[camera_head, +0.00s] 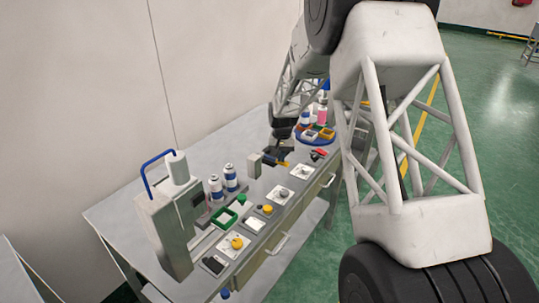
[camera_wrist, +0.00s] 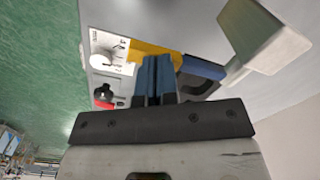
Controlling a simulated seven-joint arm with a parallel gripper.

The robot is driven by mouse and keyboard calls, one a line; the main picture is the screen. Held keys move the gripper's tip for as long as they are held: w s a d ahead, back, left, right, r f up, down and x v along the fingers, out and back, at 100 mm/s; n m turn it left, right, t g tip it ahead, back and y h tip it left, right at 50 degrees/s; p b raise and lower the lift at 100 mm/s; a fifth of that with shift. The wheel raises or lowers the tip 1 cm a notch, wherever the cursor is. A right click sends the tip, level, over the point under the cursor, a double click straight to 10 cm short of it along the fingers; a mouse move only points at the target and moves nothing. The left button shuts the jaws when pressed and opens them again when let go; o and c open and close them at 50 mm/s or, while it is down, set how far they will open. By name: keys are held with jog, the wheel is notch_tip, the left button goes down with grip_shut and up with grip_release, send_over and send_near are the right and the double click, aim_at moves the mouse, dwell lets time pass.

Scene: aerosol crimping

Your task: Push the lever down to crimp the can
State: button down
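The crimping machine (camera_head: 168,228) stands at the left end of the bench in the head view, a grey box with a white cylinder on top. Its lever (camera_head: 148,168) is a blue bent bar rising above the box and reaching over to the cylinder. Whether a can sits under the crimping head is hidden. My gripper (camera_wrist: 154,80) has its blue fingers together with only a thin dark line between them. It is over the bench, well right of the lever, and touches nothing that I can see.
A grey block (camera_head: 254,166) stands mid-bench and shows large in the wrist view (camera_wrist: 262,35). A yellow-and-blue item (camera_wrist: 195,66) lies beyond my fingers.

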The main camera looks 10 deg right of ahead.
jog(key=shift+f, duration=0.9)
jog(key=shift+r, duration=0.15)
dwell(0.7)
notch_tip(320, 180, up, 10)
dwell(1.5)
jog(key=shift+r, duration=2.35)
jog(key=shift+s, duration=0.1)
